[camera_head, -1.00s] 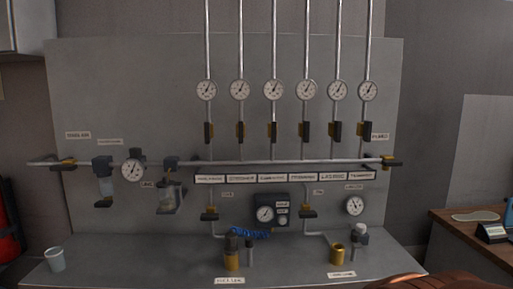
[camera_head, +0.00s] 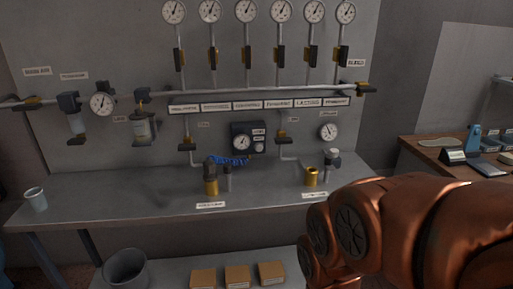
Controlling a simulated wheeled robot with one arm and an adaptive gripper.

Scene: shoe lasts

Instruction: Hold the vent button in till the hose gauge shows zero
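A dark box (camera_head: 247,139) on the grey panel carries a small round gauge (camera_head: 241,142) on its left side. At its right are small labels and a pale round button-like part (camera_head: 258,147); the lettering is too small to read, so I cannot tell if it is the vent button. The gauge's needle reading is also too small to tell. A blue coiled hose (camera_head: 230,160) hangs just below the box, by a brass fitting with a dark top (camera_head: 211,180). My gripper is not in view; only my copper-coloured arm shows at the lower right.
Another gauge (camera_head: 328,132) sits right of the box, above a brass cup (camera_head: 311,177). Several valves and gauges line the pipes above. A pale cup (camera_head: 36,199) stands at the bench's left end. The bench top (camera_head: 120,198) is clear in between. Cardboard boxes (camera_head: 237,277) lie below.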

